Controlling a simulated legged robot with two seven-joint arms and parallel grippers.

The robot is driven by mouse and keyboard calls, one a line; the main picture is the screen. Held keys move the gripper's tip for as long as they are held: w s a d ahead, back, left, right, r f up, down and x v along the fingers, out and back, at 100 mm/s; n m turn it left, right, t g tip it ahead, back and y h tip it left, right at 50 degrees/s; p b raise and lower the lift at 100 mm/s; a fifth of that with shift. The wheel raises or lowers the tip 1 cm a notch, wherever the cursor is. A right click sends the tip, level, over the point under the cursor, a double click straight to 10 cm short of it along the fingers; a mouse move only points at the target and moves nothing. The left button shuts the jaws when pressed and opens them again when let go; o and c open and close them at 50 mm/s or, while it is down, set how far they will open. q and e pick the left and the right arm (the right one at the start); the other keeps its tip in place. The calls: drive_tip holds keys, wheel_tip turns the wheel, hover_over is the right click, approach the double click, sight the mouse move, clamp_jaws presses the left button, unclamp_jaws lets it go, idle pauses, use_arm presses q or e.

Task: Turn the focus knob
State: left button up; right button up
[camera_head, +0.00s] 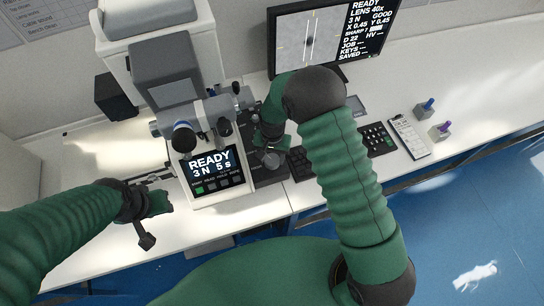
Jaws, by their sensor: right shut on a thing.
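The hardness tester (165,75) stands on the white bench, with a lit front panel (212,172) reading READY, 3 N, 5 s. My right gripper (268,156) is at the right side of the tester, low beside the dark stage area. It is shut on what looks like the focus knob, which is mostly hidden by the fingers and wrist. My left gripper (150,209) is at the left front of the tester, over the bench's front edge. Its two dark fingers are spread apart with nothing between them.
A monitor (305,45) with a live lens image stands behind my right arm. The far right of the bench is clear.

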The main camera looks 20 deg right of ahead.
sight(271, 159)
drive_tip(key=m, duration=0.3)
drive_tip(key=shift+s+m, duration=0.3)
drive_tip(key=shift+m, duration=2)
drive_tip(key=shift+a, duration=0.1)
drive_tip(key=o, duration=1.4)
drive_tip(key=shift+w, duration=0.1)
drive_tip(key=shift+c, duration=0.2)
wheel_tip(271, 159, up, 17)
drive_tip(key=b, duration=0.1)
